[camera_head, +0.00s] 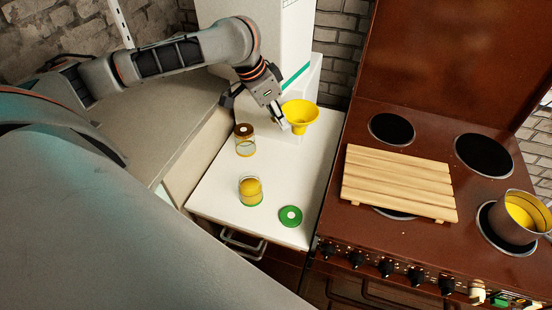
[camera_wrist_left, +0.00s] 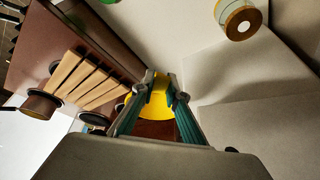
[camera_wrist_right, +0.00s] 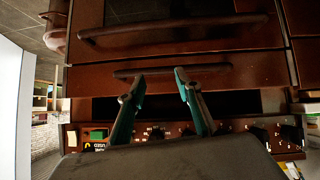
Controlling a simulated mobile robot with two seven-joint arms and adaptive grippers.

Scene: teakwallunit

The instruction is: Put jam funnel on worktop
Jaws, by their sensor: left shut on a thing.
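The yellow jam funnel (camera_head: 300,115) is in my left gripper (camera_head: 281,122), over the back right part of the white worktop (camera_head: 213,192). The gripper is shut on the funnel's left side, and the wide mouth faces up. In the left wrist view the funnel (camera_wrist_left: 150,108) shows between the fingertips (camera_wrist_left: 161,88). I cannot tell whether its spout touches the worktop. My right gripper (camera_wrist_right: 159,75) shows only in its own wrist view. Its fingers are apart and empty, in front of brown drawer fronts with handles.
A jar with a brown lid (camera_head: 245,140), a jar with yellow contents (camera_head: 250,190) and a green lid (camera_head: 290,216) stand on the worktop. Right of it is a brown stove with a slatted wooden board (camera_head: 398,182) and a pot (camera_head: 520,216). A white appliance (camera_head: 262,40) stands behind.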

